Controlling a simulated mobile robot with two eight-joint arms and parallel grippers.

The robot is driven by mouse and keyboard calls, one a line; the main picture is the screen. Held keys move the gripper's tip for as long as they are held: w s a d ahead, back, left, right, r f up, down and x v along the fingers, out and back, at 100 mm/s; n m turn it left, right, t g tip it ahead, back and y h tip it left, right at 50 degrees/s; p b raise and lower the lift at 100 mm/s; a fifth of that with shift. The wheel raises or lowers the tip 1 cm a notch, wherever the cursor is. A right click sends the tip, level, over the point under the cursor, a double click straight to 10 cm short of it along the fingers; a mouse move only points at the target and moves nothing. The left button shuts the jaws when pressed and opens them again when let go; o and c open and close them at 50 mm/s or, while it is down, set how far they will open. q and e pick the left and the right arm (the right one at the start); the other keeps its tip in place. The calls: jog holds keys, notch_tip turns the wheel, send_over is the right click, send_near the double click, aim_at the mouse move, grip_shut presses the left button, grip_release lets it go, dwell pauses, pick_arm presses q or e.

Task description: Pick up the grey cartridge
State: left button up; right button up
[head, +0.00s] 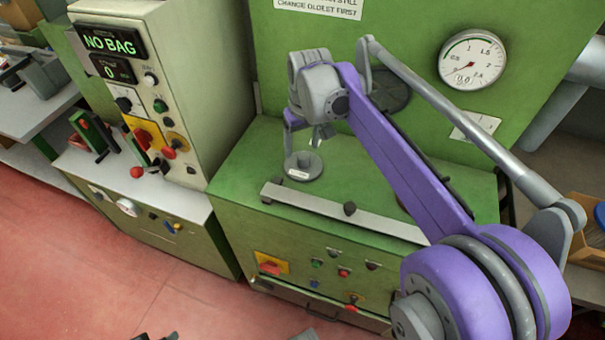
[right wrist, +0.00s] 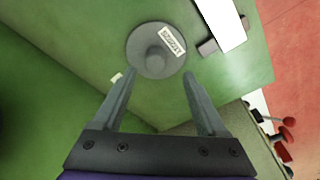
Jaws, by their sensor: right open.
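The grey cartridge (head: 303,167) appears as a round grey disc with a knob on top and a white label. It rests flat on the green machine top (head: 350,175). In the right wrist view the grey cartridge (right wrist: 150,70) lies just beyond the fingertips, its knob roughly central between them. My right gripper (head: 311,136) points down above the cartridge, open and empty. In the right wrist view its two fingers (right wrist: 158,76) are spread apart, with nothing between them. My left gripper does not clearly show.
A grey bar (head: 335,211) runs along the machine top's front edge, near the cartridge. A green back panel with a dial gauge (head: 472,60) rises behind. A control cabinet (head: 180,90) with a "NO BAG" display stands to the left. Red floor (head: 80,270) is open at front left.

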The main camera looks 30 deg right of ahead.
aim_at(304, 156)
jog(key=f, duration=0.3)
jog(key=f+b, duration=0.1)
jog(key=f, duration=0.1)
jog(key=shift+w+d+f, duration=0.2)
jog(key=shift+w+d, duration=0.05)
jog(key=shift+d, duration=0.15)
grip_shut()
dwell(1.0)
